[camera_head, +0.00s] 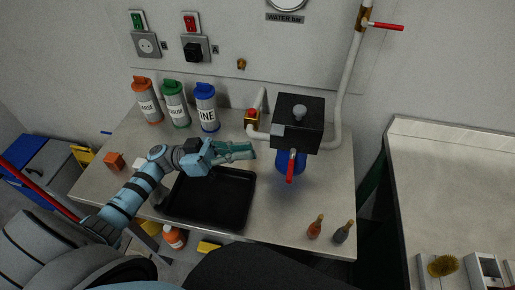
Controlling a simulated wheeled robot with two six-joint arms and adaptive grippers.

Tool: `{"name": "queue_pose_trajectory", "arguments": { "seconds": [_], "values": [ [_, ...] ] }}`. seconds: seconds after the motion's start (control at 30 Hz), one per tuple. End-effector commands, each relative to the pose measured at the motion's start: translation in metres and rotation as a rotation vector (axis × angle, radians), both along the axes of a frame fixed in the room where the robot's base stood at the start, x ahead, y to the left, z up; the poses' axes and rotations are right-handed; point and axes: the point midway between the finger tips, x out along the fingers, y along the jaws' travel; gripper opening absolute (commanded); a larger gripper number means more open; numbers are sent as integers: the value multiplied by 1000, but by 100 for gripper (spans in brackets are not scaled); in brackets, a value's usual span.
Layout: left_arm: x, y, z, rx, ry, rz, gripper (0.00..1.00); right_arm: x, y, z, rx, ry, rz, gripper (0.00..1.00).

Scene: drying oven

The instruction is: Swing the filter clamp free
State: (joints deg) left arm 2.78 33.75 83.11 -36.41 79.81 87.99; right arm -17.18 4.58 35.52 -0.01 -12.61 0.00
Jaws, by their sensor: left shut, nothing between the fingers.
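The filter unit (300,112) is a black box with a grey knob on top, standing at the back right of the table. A blue bowl (290,160) sits beneath it. A red-handled lever, which looks like the clamp (290,173), points toward the front below the box. My left gripper (251,151) is shut and empty, just left of the blue bowl and above the back edge of the black tray. A small gap seems to separate its tips from the filter. My right gripper is not in view.
Orange, green and blue bottles (206,108) stand at the back left. A pipe with a red-and-yellow valve (251,118) joins the filter's left side. Two small bottles (316,227) stand front right.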

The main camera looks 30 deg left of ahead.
Motion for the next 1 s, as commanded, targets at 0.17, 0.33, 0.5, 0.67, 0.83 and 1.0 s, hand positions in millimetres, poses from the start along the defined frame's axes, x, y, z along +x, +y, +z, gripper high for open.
{"name": "queue_pose_trajectory", "arguments": {
  "seconds": [0.17, 0.33, 0.5, 0.67, 0.83, 1.0],
  "values": [
    [10, -35, 18, -7, -5, -3, 0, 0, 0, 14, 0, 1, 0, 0],
    [20, -69, 30, -8, -5, -1, 0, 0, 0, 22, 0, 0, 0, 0],
    [21, -77, 7, -5, 1, 3, 0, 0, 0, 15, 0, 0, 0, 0],
    [19, -77, -8, -5, -1, 4, 0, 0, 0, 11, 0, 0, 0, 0],
    [19, -76, -11, -5, -4, 3, 0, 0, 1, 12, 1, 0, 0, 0],
    [18, -76, -10, -5, -3, 4, 0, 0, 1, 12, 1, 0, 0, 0]
  ]
}}
